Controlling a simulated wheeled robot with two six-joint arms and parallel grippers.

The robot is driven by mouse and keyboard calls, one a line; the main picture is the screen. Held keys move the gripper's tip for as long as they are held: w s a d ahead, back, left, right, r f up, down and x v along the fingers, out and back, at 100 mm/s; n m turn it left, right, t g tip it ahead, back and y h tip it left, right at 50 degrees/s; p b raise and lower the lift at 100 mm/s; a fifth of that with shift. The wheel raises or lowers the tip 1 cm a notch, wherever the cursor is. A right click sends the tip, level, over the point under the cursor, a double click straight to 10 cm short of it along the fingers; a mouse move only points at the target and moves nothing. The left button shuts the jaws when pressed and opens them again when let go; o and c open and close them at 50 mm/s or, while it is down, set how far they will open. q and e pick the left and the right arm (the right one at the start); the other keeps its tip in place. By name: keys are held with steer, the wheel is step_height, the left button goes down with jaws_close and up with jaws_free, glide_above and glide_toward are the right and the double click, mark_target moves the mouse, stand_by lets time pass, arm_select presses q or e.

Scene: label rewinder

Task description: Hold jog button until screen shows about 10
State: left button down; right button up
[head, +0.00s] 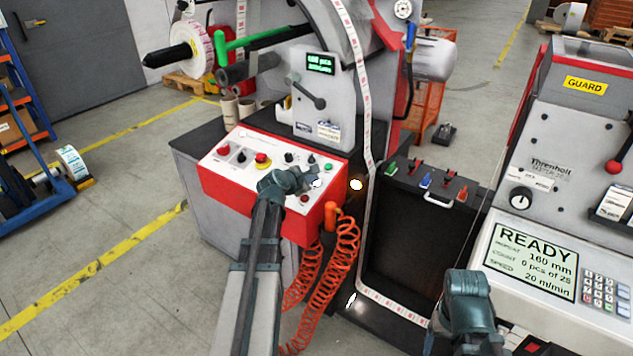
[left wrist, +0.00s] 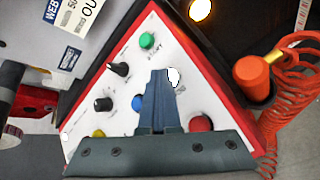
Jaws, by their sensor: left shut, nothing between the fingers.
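The red control box with a white sloped panel (head: 222,160) stands on the rewinder's left side. It also fills the left wrist view (left wrist: 185,60). My left gripper (head: 306,181) is shut and empty, its fingertips over the panel's right part. In the left wrist view its fingers (left wrist: 161,76) cover part of the panel, and a white round spot (left wrist: 173,78), possibly a button, shows beside the tips. Contact cannot be told. The small green display (head: 320,63) is too small to read surely. The large screen (head: 530,262) shows READY, 160 mm, 0 pcs of 25, 20 m/min.
Around the fingertips are a green button (left wrist: 147,40), black knobs (left wrist: 118,69), a blue button (left wrist: 137,103) and a red button (left wrist: 201,123). An orange coiled hose (head: 335,265) hangs by the box. My right gripper (head: 466,285) is near the large screen.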

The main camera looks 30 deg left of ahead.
arm_select(q)
steer(key=shift+r, duration=0.1)
steer(key=shift+s+r+p, duration=0.2)
steer(key=shift+r+p, duration=0.5)
steer(key=shift+p, duration=0.15)
steer(key=r+p, duration=0.2)
steer(key=s+r+p, duration=0.1)
steer(key=r+p, duration=0.1)
steer(key=shift+s+a+r+p, duration=0.1)
steer(key=shift+s+r+p, duration=0.1)
steer(key=shift+r+p, duration=0.2)
stand_by(0.3)
